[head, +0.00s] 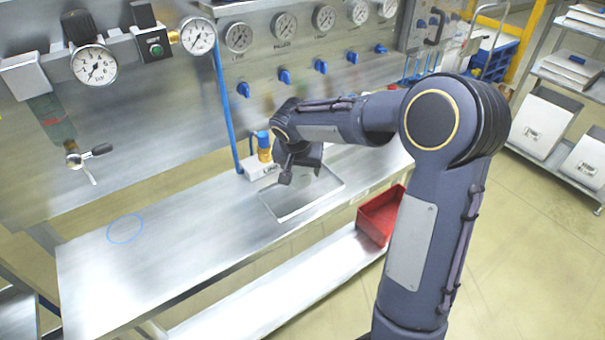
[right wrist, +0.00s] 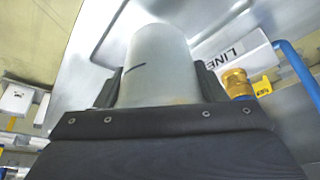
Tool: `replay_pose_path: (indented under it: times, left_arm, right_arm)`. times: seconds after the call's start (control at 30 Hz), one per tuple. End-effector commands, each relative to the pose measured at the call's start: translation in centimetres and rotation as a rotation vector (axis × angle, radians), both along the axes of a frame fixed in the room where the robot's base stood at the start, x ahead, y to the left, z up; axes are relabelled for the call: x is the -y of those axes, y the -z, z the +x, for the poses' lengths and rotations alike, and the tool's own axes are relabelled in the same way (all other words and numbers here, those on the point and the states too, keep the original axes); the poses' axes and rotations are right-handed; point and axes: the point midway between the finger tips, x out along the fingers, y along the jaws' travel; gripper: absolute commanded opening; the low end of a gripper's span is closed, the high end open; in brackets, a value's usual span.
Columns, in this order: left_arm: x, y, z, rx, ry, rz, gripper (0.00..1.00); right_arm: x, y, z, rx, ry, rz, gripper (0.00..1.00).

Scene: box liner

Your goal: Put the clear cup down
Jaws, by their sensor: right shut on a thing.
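My right gripper (head: 297,165) is over the recessed metal basin (head: 303,200) in the bench top. In the right wrist view its two fingers (right wrist: 158,85) stand on either side of a pale grey, see-through cup (right wrist: 155,60) and are shut on it. The cup has a short dark mark on its side. In the head view the cup is hardly told apart from the gripper and the basin behind it. I cannot tell whether the cup touches the basin. My left gripper is not in view.
A blue ring outline (head: 125,229) marks the clear left part of the steel bench (head: 180,240). A white box with a yellow fitting (head: 264,150) and blue hose (head: 222,100) stands behind the gripper. A red bin (head: 380,215) sits on the lower shelf. Gauges line the back panel.

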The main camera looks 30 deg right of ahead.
Motion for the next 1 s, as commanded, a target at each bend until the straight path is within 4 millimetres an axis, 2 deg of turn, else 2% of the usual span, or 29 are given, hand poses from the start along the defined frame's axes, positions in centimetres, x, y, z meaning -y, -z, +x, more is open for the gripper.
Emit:
replay_pose_path:
  times: [0.23, 0.47, 0.9, 0.93, 1.0]
  left_arm:
    - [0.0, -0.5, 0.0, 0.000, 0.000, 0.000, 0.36]
    - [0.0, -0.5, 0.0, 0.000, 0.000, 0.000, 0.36]
    - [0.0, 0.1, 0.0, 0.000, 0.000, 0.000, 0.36]
    - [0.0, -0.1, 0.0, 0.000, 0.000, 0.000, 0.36]
    - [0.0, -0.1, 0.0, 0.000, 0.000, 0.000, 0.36]
  right_arm:
    - [1.0, 1.8, 1.0, -0.002, 0.002, 0.000, 0.41]
    - [1.2, 4.9, 1.2, -0.001, 0.000, 0.000, 0.41]
    - [1.2, 5.5, 1.2, 0.002, 0.001, 0.000, 0.41]
    - [1.2, 5.4, 1.2, 0.000, 0.001, 0.000, 0.67]
    - [1.2, 5.3, 1.2, 0.000, 0.001, 0.000, 0.76]
